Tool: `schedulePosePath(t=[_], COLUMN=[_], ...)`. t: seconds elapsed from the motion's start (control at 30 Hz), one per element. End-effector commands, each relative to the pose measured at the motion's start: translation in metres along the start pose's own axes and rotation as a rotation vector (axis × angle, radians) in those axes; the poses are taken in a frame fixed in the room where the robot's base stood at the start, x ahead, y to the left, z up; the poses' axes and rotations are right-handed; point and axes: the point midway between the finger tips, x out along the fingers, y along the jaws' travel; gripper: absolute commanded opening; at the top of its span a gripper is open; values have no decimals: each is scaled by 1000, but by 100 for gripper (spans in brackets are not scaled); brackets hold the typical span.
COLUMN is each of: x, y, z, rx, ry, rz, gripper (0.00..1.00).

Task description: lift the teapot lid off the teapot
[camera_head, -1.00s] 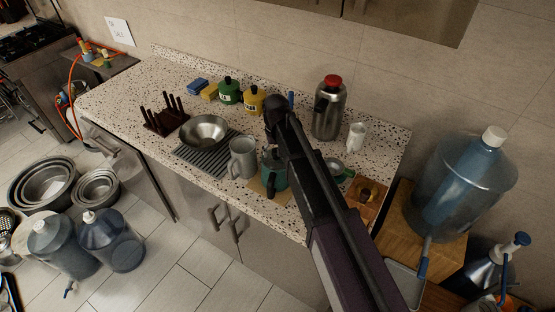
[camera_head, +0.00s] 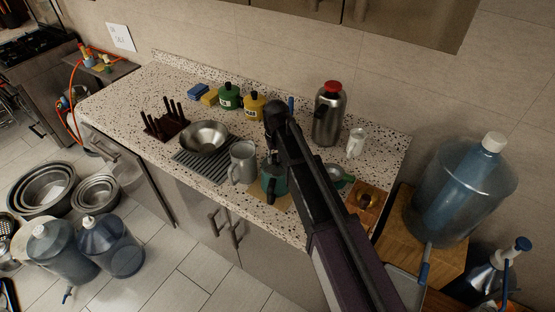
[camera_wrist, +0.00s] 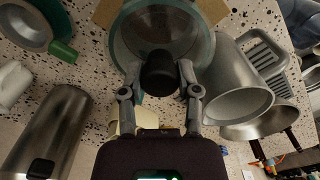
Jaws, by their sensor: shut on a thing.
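The green-teal teapot (camera_head: 274,184) stands near the front edge of the counter, just right of a grey mug. In the wrist view its round teal rim (camera_wrist: 207,50) surrounds a dark, glassy centre. The lid's black knob (camera_wrist: 159,74) sits between the fingers of my gripper (camera_wrist: 160,82), which is shut on it. In the head view my arm covers the teapot's top and the gripper. The lid's edge is hard to make out, and I cannot tell whether the lid rests on the teapot or is slightly raised.
The grey mug (camera_head: 243,162) stands close on the left, near a ribbed rack (camera_head: 207,167) and a metal bowl (camera_head: 204,138). A green-handled pan (camera_head: 337,176) and a wooden board (camera_head: 367,199) lie to the right. A steel flask (camera_head: 327,118) and white jug (camera_head: 356,143) stand behind.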

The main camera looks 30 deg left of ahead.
Motion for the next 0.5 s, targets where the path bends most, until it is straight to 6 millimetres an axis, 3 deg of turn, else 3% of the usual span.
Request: schedulePosePath(t=[0.5], x=[-35], y=[0], z=[0], rx=[0], ry=[0], rz=[0], gripper=[0])
